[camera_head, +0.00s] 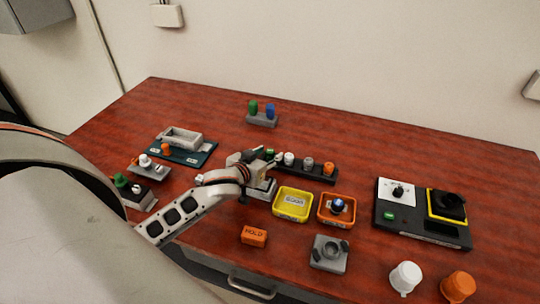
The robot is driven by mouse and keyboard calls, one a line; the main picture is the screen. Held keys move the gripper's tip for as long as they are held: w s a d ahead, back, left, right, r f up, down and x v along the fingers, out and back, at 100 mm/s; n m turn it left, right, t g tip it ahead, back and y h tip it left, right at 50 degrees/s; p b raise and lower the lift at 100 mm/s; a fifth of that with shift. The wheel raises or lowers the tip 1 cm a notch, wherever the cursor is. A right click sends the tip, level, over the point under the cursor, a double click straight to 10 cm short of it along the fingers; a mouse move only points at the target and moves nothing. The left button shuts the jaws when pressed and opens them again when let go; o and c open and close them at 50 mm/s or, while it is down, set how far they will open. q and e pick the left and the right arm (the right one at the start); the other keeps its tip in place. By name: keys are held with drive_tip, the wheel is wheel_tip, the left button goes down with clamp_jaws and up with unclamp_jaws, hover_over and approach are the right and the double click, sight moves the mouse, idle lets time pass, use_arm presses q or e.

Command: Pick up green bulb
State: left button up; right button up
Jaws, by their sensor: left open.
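A green bulb-like piece (253,106) stands upright beside a blue one (269,110) in a small grey holder (262,121) at the back of the table. Another green rounded piece (121,180) sits on a grey block (138,196) at the left edge of the table. I cannot tell which green piece is the task's bulb. My left gripper (258,158) is open over the middle of the table, by the left end of a black rack (315,174). It is apart from both green pieces and hides part of the rack. My right gripper is not in view.
A yellow tray (276,210) and an orange tray (323,217) lie in front of my left gripper. An orange HOLD block (254,237) is nearer. A black panel (388,227) stands right. White (405,277) and orange (458,287) cups stand front right. The back right is clear.

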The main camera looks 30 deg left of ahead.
use_arm(q)
drive_tip(key=c, duration=1.1)
drive_tip(key=shift+o, duration=0.2)
drive_tip(key=shift+r, duration=0.1)
